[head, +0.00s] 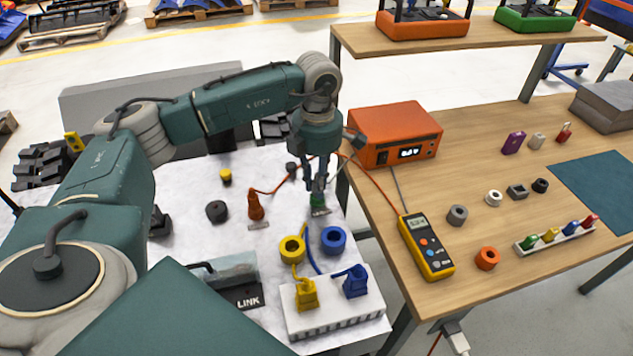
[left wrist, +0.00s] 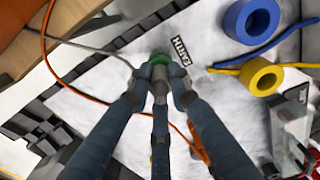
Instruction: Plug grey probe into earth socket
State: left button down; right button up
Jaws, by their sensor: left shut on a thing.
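My left gripper (head: 318,184) comes down from above over the white surface, its fingers closed around a small grey probe. In the left wrist view the grey probe (left wrist: 158,88) shows between the fingertips of my left gripper (left wrist: 157,98). A green socket (head: 317,201) with a label plate is directly below the fingertips; it also shows in the left wrist view (left wrist: 160,59). The probe's tip is at or just above the green socket; I cannot tell whether it is inside. A grey cable (left wrist: 85,47) runs toward the probe. My right gripper is not in view.
An orange probe (head: 256,207) stands left of the gripper. Yellow (head: 292,249) and blue (head: 333,240) rings lie in front, by a white block (head: 335,318) with yellow and blue plugs. A yellow multimeter (head: 427,247) and orange box (head: 396,137) are on the wooden bench right.

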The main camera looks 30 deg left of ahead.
pick_arm(q)
jog(key=shift+f+b, duration=0.3)
jog(key=shift+f, duration=0.2)
jog(key=c, duration=1.5)
grip_release()
jog(key=shift+a+r, duration=0.1)
jog(key=shift+r, duration=4.05)
